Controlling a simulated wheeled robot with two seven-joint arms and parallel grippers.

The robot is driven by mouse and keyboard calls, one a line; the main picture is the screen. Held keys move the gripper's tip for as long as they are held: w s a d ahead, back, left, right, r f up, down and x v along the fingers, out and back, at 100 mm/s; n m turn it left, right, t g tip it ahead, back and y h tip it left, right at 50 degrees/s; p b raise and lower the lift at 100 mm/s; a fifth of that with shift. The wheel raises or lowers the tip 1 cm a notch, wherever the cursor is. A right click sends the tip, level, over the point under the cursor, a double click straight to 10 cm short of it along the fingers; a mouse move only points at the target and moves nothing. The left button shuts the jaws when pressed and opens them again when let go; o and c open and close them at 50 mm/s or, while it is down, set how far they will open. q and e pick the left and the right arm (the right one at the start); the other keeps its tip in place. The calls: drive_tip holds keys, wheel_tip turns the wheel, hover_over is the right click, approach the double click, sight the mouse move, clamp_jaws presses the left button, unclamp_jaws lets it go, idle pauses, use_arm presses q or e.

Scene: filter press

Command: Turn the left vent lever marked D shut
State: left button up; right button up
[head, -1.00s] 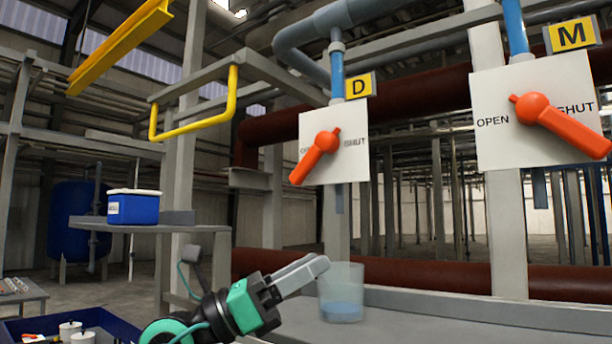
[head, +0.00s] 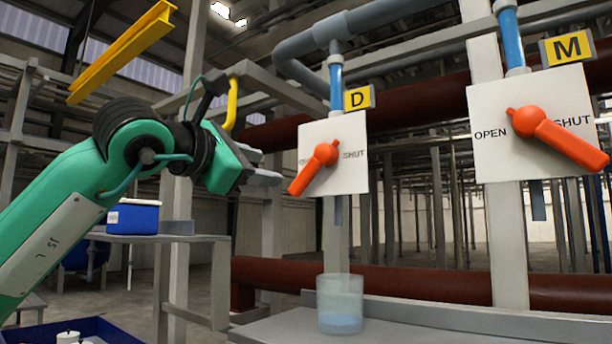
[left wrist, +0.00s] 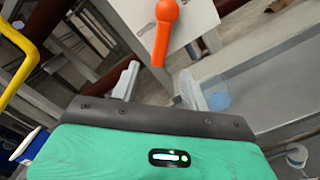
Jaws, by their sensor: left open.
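The orange lever D (head: 315,168) is on a white plate (head: 348,137) under a yellow tag marked D (head: 358,98). Its handle points down and left and covers most of the word on the left; SHUT shows at the right. My left gripper (head: 266,166) is open and empty, to the left of the plate and apart from the lever. In the left wrist view the lever (left wrist: 162,35) hangs ahead of the gap between the two grey fingers (left wrist: 158,88). My right gripper is in neither view.
A second lever marked M (head: 555,137) is at the right, its handle pointing down and right over SHUT. A clear beaker with blue liquid (head: 340,304) stands on the ledge below. A yellow rail (head: 232,105) is behind my left wrist. A blue box (head: 133,217) sits on a shelf.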

sight(303, 174)
use_arm(q)
drive_tip(key=p+x, duration=0.5)
drive_tip(key=x, duration=0.6)
drive_tip(key=shift+w+d+r, duration=0.15)
drive_tip(key=shift+w+d+f+p, duration=0.2)
drive_tip(key=shift+w+d+p, duration=0.3)
drive_tip(key=shift+w, duration=0.15)
clamp_jaws()
